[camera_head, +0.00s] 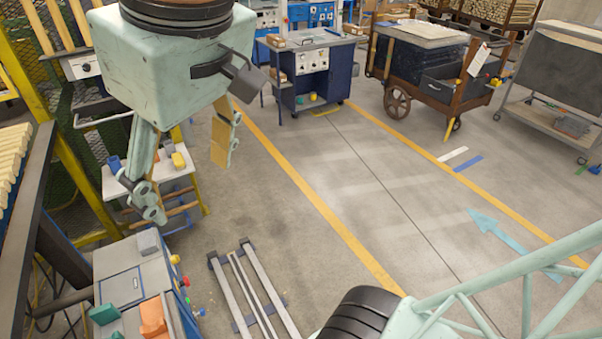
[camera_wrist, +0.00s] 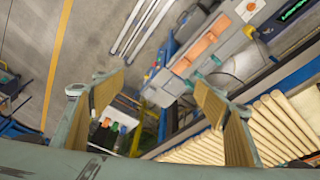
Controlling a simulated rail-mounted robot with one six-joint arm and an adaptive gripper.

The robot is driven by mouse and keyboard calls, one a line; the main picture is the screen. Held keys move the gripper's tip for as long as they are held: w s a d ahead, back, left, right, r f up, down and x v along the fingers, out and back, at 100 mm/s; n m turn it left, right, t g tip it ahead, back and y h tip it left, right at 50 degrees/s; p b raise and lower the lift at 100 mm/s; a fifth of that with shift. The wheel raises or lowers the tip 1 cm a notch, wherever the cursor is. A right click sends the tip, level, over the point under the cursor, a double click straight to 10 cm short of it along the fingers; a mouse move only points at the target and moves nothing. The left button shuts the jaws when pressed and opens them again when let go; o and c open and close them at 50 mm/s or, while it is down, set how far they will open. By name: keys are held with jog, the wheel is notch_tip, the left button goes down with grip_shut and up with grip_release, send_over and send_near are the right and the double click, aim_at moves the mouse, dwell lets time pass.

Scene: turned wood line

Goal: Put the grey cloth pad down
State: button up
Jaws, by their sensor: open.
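My gripper (camera_head: 189,188) hangs at the upper left in the head view, with its two fingers wide apart. In the wrist view my gripper (camera_wrist: 152,88) shows tan inner pads and nothing held between them. A small grey item (camera_head: 148,242) lies on the far end of the grey cabinet top (camera_head: 165,268) at the lower left. It may be the grey cloth pad, but its material is too small to tell. My gripper is apart from it, higher up in the head picture. I cannot pick out the pad surely in the wrist view.
An orange piece (camera_head: 152,317) and a teal piece (camera_head: 104,314) lie on the cabinet. A white-topped side table (camera_head: 183,181) stands behind it. A metal rail frame (camera_head: 268,300) lies on the floor to its right. The marked floor (camera_head: 345,170) is mostly clear.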

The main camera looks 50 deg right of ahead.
jog(key=s+f+m, duration=0.1)
jog(key=s, duration=0.5)
jog(key=shift+s, duration=0.4)
jog(key=shift+f, duration=0.1)
notch_tip(320, 180, down, 6)
jog(key=b, duration=0.6)
jog(key=shift+w, duration=0.1)
jog(key=shift+o, duration=0.5)
dwell(0.4)
